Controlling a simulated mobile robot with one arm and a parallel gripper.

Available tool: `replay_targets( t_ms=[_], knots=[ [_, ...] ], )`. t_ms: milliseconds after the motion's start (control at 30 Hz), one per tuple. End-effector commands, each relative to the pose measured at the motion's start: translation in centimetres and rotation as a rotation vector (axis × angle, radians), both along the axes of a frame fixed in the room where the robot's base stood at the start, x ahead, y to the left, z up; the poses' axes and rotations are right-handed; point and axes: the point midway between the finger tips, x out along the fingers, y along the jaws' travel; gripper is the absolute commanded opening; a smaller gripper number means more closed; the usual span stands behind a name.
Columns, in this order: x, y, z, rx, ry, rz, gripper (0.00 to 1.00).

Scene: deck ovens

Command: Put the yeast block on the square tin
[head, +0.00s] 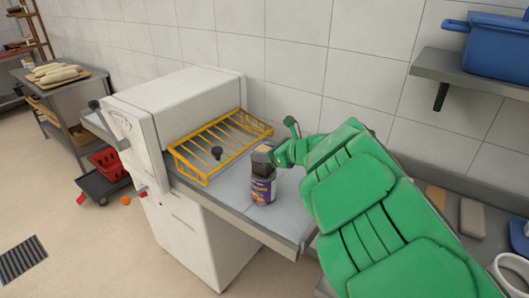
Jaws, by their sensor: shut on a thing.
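The square tin (263,190) has a dark purple label with an orange patch and stands upright on the grey bed of the white machine. The yeast block (262,159), small and grey-brown with a dark side, is directly over the tin's top. My gripper (273,154), at the end of the green arm, comes in from the right and is shut on the block. I cannot tell whether the block rests on the tin or is just above it. The fingertips are small and partly hidden against the block.
The grey bed (275,222) is clear in front and ends at the right. A blue bin (497,52) sits on a wall shelf (465,73). A white mug (508,272) is at lower right.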

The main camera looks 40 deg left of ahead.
Motion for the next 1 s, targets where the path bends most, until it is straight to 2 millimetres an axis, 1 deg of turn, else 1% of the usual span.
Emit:
replay_targets(
  t_ms=[267,300,433,767,867,1000],
  knots=[
    [0.0,0.0,-0.1,0.001,-0.001,-0.001,0.20],
    [0.0,0.0,0.0,0.001,-0.001,-0.001,0.58],
    [0.0,0.0,0.0,0.001,-0.001,-0.001,0.78],
    [0.0,0.0,0.1,0.001,-0.001,-0.001,0.78],
    [0.1,-0.4,0.3,0.001,-0.002,-0.001,0.78],
    [0.1,-1.5,0.9,0.002,-0.004,-0.001,0.78]
  ],
)
